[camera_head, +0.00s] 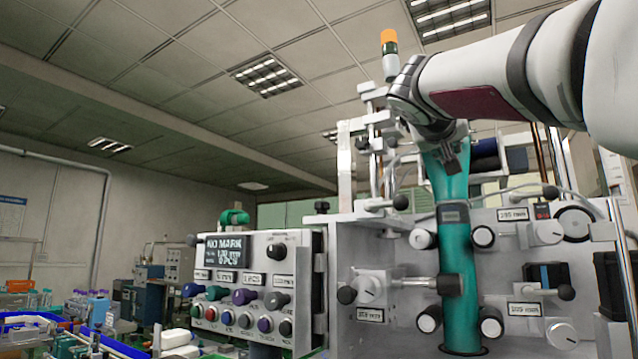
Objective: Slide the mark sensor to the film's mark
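The teal film (459,260) hangs as a vertical band down the front of the grey machine. A dark grey rectangular patch (453,214) is on its upper part; I cannot tell whether it is the printed mark or a sensor part. Lower down, a small dark block (449,286) on a horizontal rod from the left touches or overlaps the film; it may be the mark sensor. My arm comes in from the upper right. My gripper (452,162) points down at the film's top, above the patch. Its fingers are small, dark and partly hidden, so their opening is unclear.
A control panel (253,290) with a display, coloured knobs and buttons stands left of the film. Rollers (424,239), knobs (547,233) and labelled brackets stick out around the film. A signal tower with an orange top (389,40) rises behind my wrist. Bottles (98,308) stand at lower left.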

